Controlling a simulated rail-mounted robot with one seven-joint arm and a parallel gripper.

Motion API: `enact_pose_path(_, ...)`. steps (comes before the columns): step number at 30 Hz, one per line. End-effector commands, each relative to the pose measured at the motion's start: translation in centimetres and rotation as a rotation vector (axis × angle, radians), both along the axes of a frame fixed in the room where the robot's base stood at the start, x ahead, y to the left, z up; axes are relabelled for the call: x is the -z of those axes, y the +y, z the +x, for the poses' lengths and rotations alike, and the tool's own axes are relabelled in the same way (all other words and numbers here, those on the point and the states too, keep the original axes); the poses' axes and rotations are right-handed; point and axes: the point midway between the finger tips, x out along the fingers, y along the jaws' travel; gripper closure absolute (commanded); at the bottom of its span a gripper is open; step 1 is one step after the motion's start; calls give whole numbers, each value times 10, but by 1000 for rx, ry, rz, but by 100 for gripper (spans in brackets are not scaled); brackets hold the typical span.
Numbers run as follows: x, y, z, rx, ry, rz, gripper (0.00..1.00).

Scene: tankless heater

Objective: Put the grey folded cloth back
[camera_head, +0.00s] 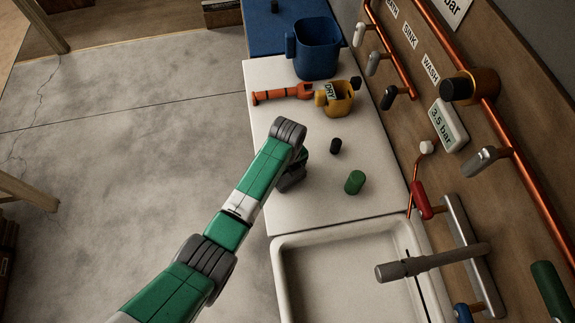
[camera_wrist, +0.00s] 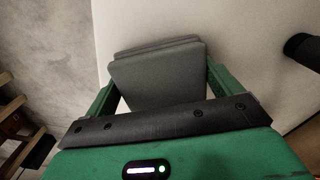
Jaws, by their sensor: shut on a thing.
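The grey folded cloth (camera_wrist: 158,75) shows in the wrist view as a flat stack of layers between the two green fingers. My gripper (camera_wrist: 160,88) is shut on it, with one finger on each side. Behind the cloth is the white counter top (camera_wrist: 240,40); I cannot tell whether the cloth touches it. In the head view my arm reaches over the left part of the white counter (camera_head: 330,200), and the wrist hides most of the gripper and the cloth.
A black cylinder (camera_head: 335,146) and a green cylinder (camera_head: 355,182) stand right of my gripper. A sink (camera_head: 345,270) lies in front. Copper pipes and valves (camera_head: 420,200) line the right wall.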

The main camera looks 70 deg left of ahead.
Motion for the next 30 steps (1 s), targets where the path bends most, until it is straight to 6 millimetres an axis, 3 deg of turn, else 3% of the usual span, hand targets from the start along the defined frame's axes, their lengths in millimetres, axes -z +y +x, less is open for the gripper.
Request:
enact_pose_path(20, 10, 0, 0, 0, 0, 0, 31)
enact_pose_path(21, 10, 0, 0, 0, 0, 0, 2)
enact_pose_path(30, 10, 0, 0, 0, 0, 0, 0)
